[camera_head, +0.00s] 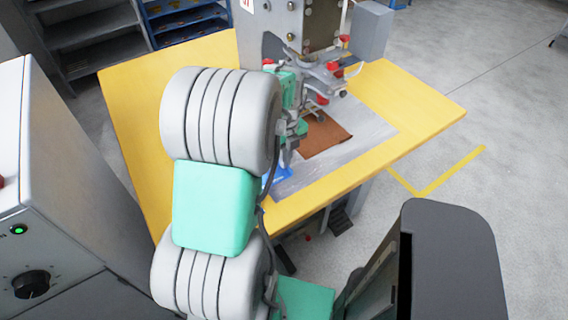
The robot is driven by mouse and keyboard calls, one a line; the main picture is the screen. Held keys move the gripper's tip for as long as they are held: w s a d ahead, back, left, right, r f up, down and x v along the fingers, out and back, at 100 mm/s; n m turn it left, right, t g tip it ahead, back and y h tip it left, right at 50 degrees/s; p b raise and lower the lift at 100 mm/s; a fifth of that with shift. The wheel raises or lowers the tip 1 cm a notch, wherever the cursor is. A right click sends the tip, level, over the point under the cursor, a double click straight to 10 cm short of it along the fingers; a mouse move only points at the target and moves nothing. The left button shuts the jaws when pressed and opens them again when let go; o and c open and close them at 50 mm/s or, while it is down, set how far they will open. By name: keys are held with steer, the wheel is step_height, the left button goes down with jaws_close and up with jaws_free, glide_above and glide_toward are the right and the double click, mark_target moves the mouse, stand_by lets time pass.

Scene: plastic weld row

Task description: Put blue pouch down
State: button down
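A small part of the blue pouch (281,174) shows just right of my arm, near the front edge of the yellow table. My arm's links hide the rest of it. My gripper (287,160) points down right above the visible blue part. The fingertips are small and partly covered, so I cannot tell whether they are open or shut on the pouch. I also cannot tell whether the pouch touches the table.
The yellow table (137,112) carries a grey sheet (355,155) with a brown flat piece (327,137) on it. A grey welding machine (268,30) stands over the back. A grey control cabinet (75,190) is at left. The table's right end is clear.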

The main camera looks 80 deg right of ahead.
steer(key=d+f, duration=0.2)
steer(key=w+d+f, duration=0.1)
steer(key=d+f, duration=0.1)
steer(key=f, duration=0.1)
steer(key=shift+w+d+f, duration=0.1)
steer(key=shift+d+f, duration=0.15)
steer(key=shift+d, duration=0.15)
steer(key=f, duration=0.1)
steer(key=f+p, duration=0.1)
steer(key=f, duration=0.1)
steer(key=shift+w+d+f, duration=0.1)
steer(key=shift+d+f, duration=0.25)
steer(key=shift+f, duration=0.05)
steer(key=shift+a+f, duration=0.1)
steer(key=shift+f, duration=0.45)
steer(key=c, duration=1.6)
jaws_free()
steer(key=shift+c, duration=0.2)
steer(key=shift+r, duration=0.1)
